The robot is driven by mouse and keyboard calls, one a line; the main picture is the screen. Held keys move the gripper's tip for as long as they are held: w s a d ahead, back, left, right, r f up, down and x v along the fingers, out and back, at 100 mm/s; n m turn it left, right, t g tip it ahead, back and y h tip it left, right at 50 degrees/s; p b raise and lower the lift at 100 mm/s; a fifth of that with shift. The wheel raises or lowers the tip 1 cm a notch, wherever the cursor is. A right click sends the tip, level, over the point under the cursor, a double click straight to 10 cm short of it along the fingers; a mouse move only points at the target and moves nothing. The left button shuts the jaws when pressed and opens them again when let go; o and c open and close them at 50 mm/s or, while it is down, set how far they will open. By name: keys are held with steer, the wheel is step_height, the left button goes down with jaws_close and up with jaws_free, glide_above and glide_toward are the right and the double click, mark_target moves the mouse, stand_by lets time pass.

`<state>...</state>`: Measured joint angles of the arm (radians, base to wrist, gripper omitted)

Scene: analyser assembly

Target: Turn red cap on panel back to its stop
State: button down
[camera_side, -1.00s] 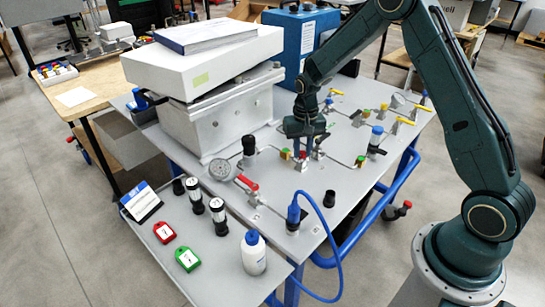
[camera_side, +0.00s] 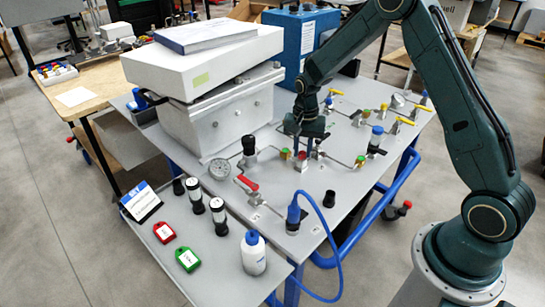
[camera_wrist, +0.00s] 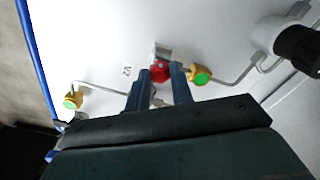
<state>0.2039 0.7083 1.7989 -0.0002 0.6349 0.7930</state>
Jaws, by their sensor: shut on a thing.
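The red cap (camera_wrist: 159,72) is on the grey panel, between my fingertips in the wrist view, beside a small metal block and a "V2" label. My gripper (camera_wrist: 160,80) is shut on it, with one blue finger on each side. In the side view, my gripper (camera_side: 302,150) reaches down to the panel (camera_side: 330,185), and part of the red cap (camera_side: 301,160) shows below the fingers. The cap's turn angle and any stop mark cannot be made out.
Yellow-and-green fittings (camera_wrist: 201,76) sit close on either side, joined by thin tubing. A black knob (camera_wrist: 298,45) is at the right of the wrist view.

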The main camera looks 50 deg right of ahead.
mark_target(302, 151)
steer(key=c, duration=1.2)
jaws_free()
steer(key=shift+r, duration=0.1)
step_height(302, 151, up, 14)
steer(key=s+a+r+n+t, duration=0.2)
steer(key=s+a+r+n, duration=0.1)
steer(key=s+r, duration=0.35)
steer(key=s+a+r+n+t, duration=0.1)
steer(key=s+a+r+n, duration=0.2)
steer(key=s+r, duration=0.3)
steer(key=s+a+n+t, duration=0.1)
steer(key=s+n, duration=0.1)
steer(key=s, duration=0.6)
steer(key=s+a+n+t, duration=0.1)
steer(key=s+a+n, duration=0.1)
steer(key=s, duration=0.5)
steer(key=shift+s+a+f+n+t, duration=0.25)
steer(key=shift+s+f+n+t, duration=0.1)
steer(key=shift+n, duration=0.35)
